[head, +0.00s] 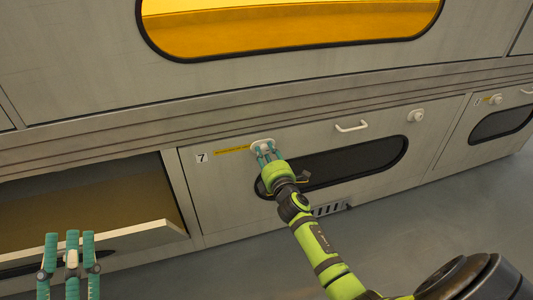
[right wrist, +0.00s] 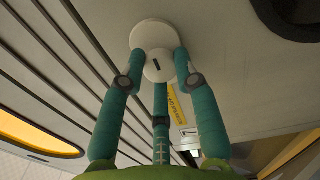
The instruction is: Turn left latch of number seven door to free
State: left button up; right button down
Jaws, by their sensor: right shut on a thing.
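The number seven door (head: 215,200) is a grey panel with a "7" label at its upper left, and it looks shut. Its left latch (head: 262,143) is a white knob on a round plate near the top edge. In the right wrist view the latch (right wrist: 151,33) shows a short black mark on its face. My right gripper (head: 267,152) is shut on this latch, with teal fingers around the knob. The door's right latch (head: 416,116) is a similar white knob. My left gripper (head: 70,240) is open and empty at the lower left, away from the door.
A white handle (head: 351,126) sits between the two latches, above a dark oval window (head: 350,166). To the left, a neighbouring compartment stands open with its door panel (head: 125,237) tilted out near my left gripper. Bare grey floor (head: 430,220) lies in front.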

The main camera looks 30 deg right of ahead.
dwell(0.4)
jog(key=c, duration=0.9)
grip_release()
jog(key=shift+s, duration=0.1)
jog(key=v, duration=1.1)
jog(key=shift+s+a, duration=0.15)
jog(key=shift+s, duration=0.25)
